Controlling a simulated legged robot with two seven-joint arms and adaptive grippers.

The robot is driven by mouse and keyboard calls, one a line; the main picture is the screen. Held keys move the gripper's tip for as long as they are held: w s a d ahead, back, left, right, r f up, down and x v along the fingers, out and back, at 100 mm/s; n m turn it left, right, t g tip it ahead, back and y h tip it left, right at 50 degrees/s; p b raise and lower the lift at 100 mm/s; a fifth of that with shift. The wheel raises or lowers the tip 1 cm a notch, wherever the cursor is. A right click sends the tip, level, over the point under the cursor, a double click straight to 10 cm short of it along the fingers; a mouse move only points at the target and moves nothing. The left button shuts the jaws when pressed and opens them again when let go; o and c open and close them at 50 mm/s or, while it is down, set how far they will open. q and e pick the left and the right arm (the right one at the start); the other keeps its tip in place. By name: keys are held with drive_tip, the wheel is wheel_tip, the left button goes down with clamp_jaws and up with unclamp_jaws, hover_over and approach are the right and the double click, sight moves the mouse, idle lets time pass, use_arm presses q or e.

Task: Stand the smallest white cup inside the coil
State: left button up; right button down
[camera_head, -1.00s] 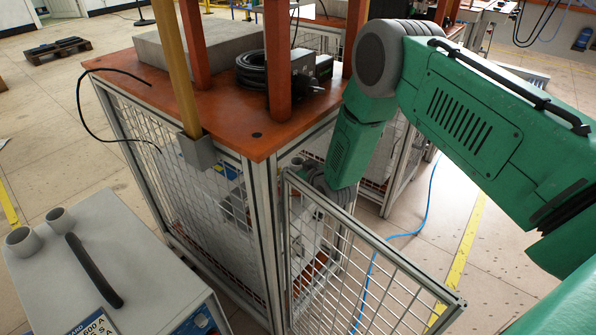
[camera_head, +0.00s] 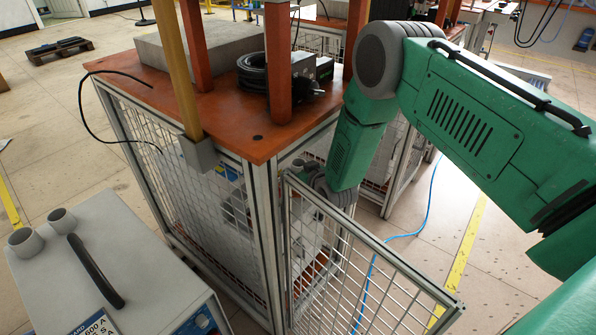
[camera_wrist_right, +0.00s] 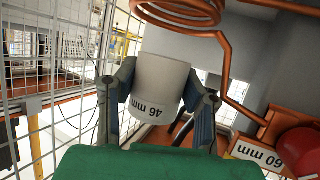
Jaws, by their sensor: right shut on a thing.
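A small white cup (camera_wrist_right: 158,85) with a label reading 46 mm is between the fingers of my right gripper (camera_wrist_right: 160,92) in the right wrist view. The gripper is shut on it. The label appears upside down in that picture. The copper coil (camera_wrist_right: 185,14) shows at the top edge of that view, apart from the cup. In the head view my right arm reaches into the mesh-sided cage, and the mesh and frame largely hide the gripper. Two other whitish cups (camera_head: 25,242) (camera_head: 61,219) stand on the grey box at the left. My left gripper is out of view.
The open mesh door (camera_head: 365,265) stands beside my right forearm, close to it. The brown tabletop (camera_head: 215,125) covers the cage. The grey box (camera_head: 125,265) has a black handle. In the wrist view, a 60 mm label (camera_wrist_right: 258,158) and a red round thing (camera_wrist_right: 298,148) are at the lower right.

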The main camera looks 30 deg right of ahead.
drive_tip(key=shift+f+b, duration=1)
drive_tip(key=shift+f, duration=0.45)
idle(0.9)
